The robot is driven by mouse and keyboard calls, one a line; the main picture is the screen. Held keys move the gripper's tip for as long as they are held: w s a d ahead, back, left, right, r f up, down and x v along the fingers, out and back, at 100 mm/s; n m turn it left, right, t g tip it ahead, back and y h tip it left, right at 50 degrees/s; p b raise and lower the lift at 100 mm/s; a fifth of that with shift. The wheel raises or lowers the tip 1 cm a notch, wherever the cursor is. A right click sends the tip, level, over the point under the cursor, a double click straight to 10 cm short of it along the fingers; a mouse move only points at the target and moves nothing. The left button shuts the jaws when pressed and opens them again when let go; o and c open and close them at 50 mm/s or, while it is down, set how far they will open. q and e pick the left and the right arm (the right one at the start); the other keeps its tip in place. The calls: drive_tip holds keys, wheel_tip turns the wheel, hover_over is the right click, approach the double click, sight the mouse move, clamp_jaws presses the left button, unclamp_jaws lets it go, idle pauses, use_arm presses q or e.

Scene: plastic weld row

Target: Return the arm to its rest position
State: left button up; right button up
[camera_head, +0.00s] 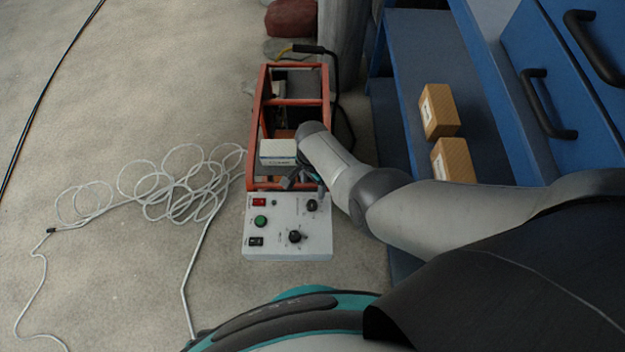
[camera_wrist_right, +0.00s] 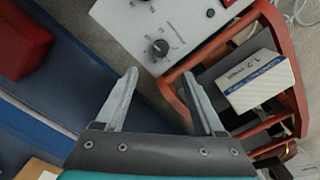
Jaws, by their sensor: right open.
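My right arm (camera_head: 440,208) comes in from the right in the head view and reaches over an orange-framed machine (camera_head: 295,102). My right gripper (camera_head: 306,178) is small and partly hidden there, just behind the grey control panel (camera_head: 288,240). In the wrist view the right gripper (camera_wrist_right: 160,75) is open, with nothing between its two fingers. The panel (camera_wrist_right: 130,22) and the orange frame (camera_wrist_right: 255,12) lie beyond the fingertips. A white labelled box (camera_head: 278,152) sits inside the frame, and it also shows in the wrist view (camera_wrist_right: 262,85), apart from the fingers. My left gripper is out of view.
A blue shelf unit (camera_head: 425,50) stands at right, with two brown boxes (camera_head: 438,110) on a shelf and black drawer handles (camera_head: 548,103). A coiled pale cable (camera_head: 165,190) lies on the floor at left. A red object (camera_head: 291,18) is at the back.

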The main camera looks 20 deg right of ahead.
idle(0.7)
drive_tip(key=s+d+f+n, duration=0.4)
drive_tip(key=s+n, duration=0.1)
drive_tip(key=s, duration=0.5)
drive_tip(key=s+d+f+n+t, duration=0.1)
drive_tip(key=s+d+f+n, duration=0.3)
drive_tip(key=s, duration=0.5)
drive_tip(key=s+d+f+n+t, duration=0.1)
drive_tip(key=s+d+f+n, duration=0.3)
drive_tip(key=s, duration=0.6)
drive_tip(key=shift+s+d+f+n+h, duration=0.15)
drive_tip(key=shift+s+f+n+h, duration=0.15)
drive_tip(key=shift+f+n, duration=0.6)
